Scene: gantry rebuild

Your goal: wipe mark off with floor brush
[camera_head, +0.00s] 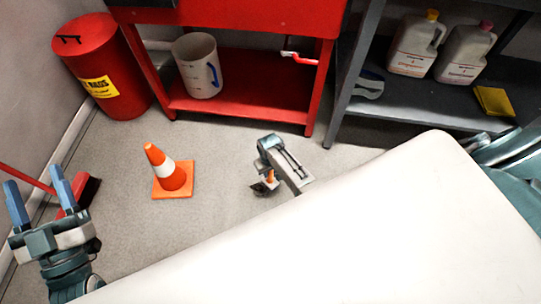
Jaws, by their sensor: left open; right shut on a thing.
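A floor brush with a red head and dark bristles (88,193) is at the left, by the wall. Its red handle runs off toward the left edge. My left gripper (39,196) is open, with two blue fingers pointing up the picture. Its right finger overlaps the brush head and handle in the view; I cannot tell whether they touch. I make out no clear mark on the visible grey floor.
An orange cone (171,174) stands mid-floor. A red bin (95,62), a red bench (240,100) with a white jug (196,66), and a dark shelf (400,104) with bottles (414,45) line the back.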

